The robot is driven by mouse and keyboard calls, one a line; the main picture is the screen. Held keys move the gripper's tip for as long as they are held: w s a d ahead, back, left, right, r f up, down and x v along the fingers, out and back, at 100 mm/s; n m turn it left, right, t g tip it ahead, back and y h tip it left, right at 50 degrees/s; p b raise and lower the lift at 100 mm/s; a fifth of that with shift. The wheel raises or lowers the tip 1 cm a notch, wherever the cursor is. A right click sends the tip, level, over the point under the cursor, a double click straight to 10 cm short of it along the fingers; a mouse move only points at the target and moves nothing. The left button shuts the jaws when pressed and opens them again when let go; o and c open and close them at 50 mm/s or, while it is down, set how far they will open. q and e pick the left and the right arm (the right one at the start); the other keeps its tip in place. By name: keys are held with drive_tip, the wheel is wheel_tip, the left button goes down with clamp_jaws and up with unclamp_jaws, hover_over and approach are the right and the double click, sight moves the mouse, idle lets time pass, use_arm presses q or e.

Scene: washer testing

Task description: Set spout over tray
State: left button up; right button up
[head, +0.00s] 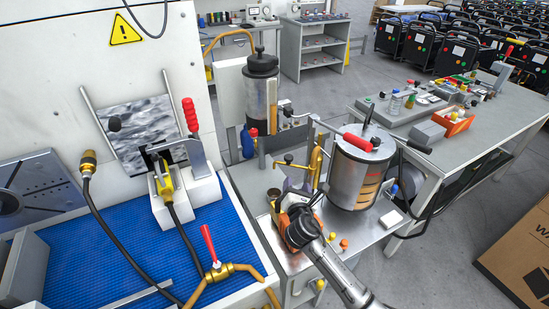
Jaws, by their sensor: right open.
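My right arm comes in from the bottom, and its gripper (300,207) is open over the left part of the small grey bench, left of and below the steel cylinder. A brass-coloured upright pipe (316,165) stands just behind the gripper; I cannot tell whether it is the spout. An orange block-like shape (287,233) shows by the gripper, partly hidden. No tray can be made out with certainty under the gripper. My left gripper is not in view.
The steel cylinder (357,178) with a red-handled lever stands right of the gripper. A blue-matted washer station (110,245) with hoses and red levers is at left. A grey table (485,125) with small parts and an orange bin (455,122) is at right.

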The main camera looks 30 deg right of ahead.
sight(289, 160)
drive_tip(key=w+d+n+b, duration=0.1)
drive_tip(key=w+n, duration=0.1)
drive_tip(key=w, duration=0.1)
drive_tip(key=w+d+n+b, duration=0.2)
drive_tip(key=w, duration=0.2)
drive_tip(key=w+d+n+b, duration=0.1)
drive_tip(key=w+d, duration=0.1)
drive_tip(key=w, duration=0.2)
drive_tip(key=shift+w+d+r+n+t+y+b, duration=0.2)
drive_tip(key=shift+d+r+n+t+y+b, duration=0.1)
drive_tip(key=shift+n+t, duration=0.1)
drive_tip(key=shift+w+d, duration=0.2)
drive_tip(key=shift+w, duration=0.25)
drive_tip(key=shift+c, duration=0.2)
clamp_jaws()
